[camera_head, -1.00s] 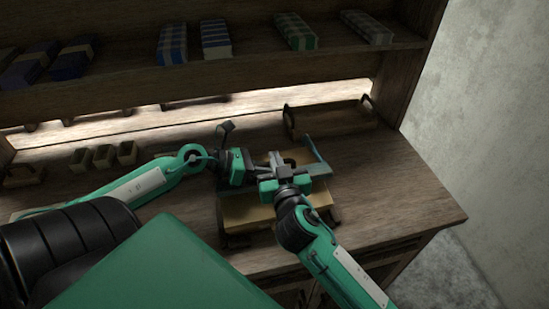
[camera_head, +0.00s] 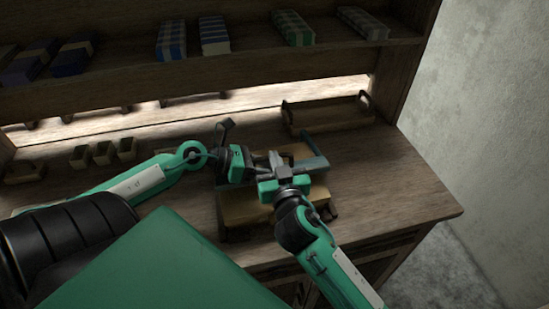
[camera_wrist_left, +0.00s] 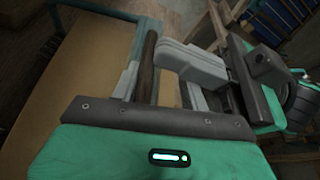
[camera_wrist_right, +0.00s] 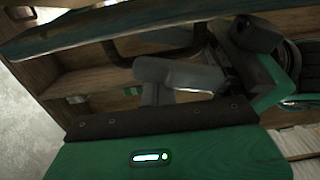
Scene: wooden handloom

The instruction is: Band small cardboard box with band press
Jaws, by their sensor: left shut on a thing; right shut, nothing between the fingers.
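The band press (camera_head: 313,164), with a teal frame, stands on the bench under both my grippers. A tan, cardboard-coloured surface (camera_head: 247,209) shows in it, largely covered by my arms; I cannot tell the small box from the press bed. It also fills the left of the left wrist view (camera_wrist_left: 60,85). My left gripper (camera_head: 260,174) is shut on a dark rod (camera_wrist_left: 148,62), which shows between its pale fingers in the left wrist view. My right gripper (camera_head: 276,160) is shut and empty, above the press beside the left one.
A wooden tray (camera_head: 328,115) with dark handles stands behind the press. Small open boxes (camera_head: 103,153) sit at the left of the bench. Shelves above hold several wrapped blocks (camera_head: 215,36). The bench is clear right of the press (camera_head: 395,180).

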